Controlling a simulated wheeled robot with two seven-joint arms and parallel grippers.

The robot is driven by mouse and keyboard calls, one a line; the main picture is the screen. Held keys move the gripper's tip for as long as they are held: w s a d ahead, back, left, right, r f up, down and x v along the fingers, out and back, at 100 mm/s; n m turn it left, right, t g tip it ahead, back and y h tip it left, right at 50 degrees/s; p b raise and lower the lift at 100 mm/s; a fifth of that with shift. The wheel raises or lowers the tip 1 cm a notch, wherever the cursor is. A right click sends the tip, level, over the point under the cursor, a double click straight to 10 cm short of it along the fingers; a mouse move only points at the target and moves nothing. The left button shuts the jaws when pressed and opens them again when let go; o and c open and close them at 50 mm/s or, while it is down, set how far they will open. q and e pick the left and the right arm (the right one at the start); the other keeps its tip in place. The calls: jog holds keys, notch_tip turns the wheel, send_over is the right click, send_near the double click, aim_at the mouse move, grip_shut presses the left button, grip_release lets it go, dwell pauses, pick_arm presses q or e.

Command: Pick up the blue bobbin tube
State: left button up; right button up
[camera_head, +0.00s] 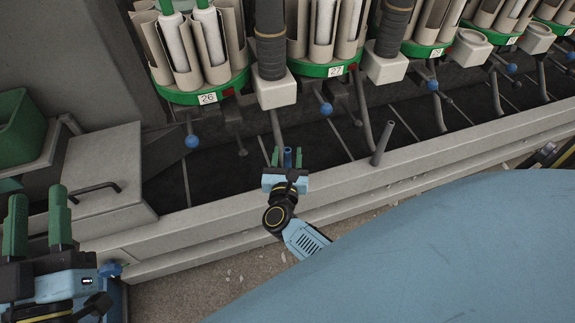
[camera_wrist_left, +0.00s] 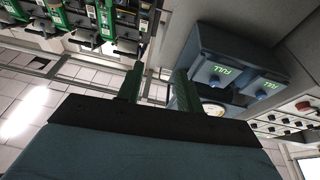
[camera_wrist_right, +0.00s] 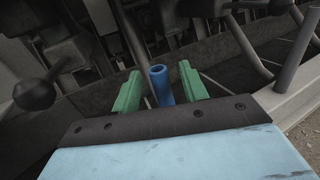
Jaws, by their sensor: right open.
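The blue bobbin tube (camera_wrist_right: 161,85) stands between the two green fingers of my right gripper (camera_wrist_right: 158,90) in the right wrist view, with a gap to each finger. In the head view the tube (camera_head: 288,157) shows as a small blue end between the fingers of my right gripper (camera_head: 287,157), above the dark trough. Its lower part is hidden by the gripper. My left gripper (camera_head: 38,220) is at the lower left of the head view, with its green fingers apart and nothing between them. It also shows apart and empty in the left wrist view (camera_wrist_left: 158,88).
The machine carries green rings of spools (camera_head: 207,97) above the trough. A grey rail (camera_head: 340,194) runs along the trough's front, and a grey post (camera_head: 382,144) rises from it, right of my right gripper. A grey box with a handle (camera_head: 100,190) and a green bin (camera_head: 18,125) are at left.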

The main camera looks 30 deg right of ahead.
jog(key=shift+w+d, duration=0.4)
jog(key=shift+w, duration=0.15)
jog(key=shift+c, duration=0.4)
grip_shut()
